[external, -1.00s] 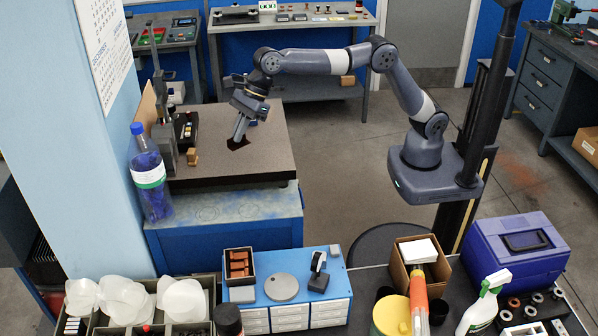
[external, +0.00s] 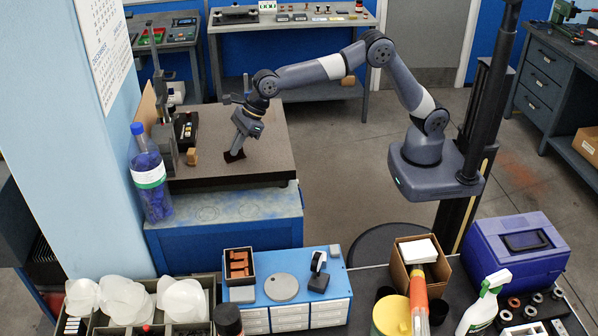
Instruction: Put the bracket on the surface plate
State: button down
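The surface plate (external: 265,165) is a thick brown-grey slab on a blue stand at the left. My gripper (external: 237,150) points down and to the left, with its fingertips low over the right-middle part of the plate. A small dark reddish-brown shape (external: 234,156) shows right at the fingertips, against the plate top. It may be the bracket or partly shadow; it is too small to tell, as is whether the fingers hold it. The finger gap is not visible from here.
A tall gauge stand (external: 163,130), a black box (external: 186,128) and a small tan block (external: 192,156) stand on the plate's left side. A blue-capped bottle (external: 149,175) stands at its front left corner. The plate's front and right are clear.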

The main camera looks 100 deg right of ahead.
jog(key=shift+f, duration=0.15)
jog(key=c, duration=1.7)
grip_release()
jog(key=shift+s+r, duration=0.15)
jog(key=shift+r, duration=0.3)
jog(key=b+v, duration=0.1)
jog(key=v, duration=1)
jog(key=shift+s+r, duration=0.1)
jog(key=shift+s, duration=0.05)
jog(key=shift+o, duration=0.3)
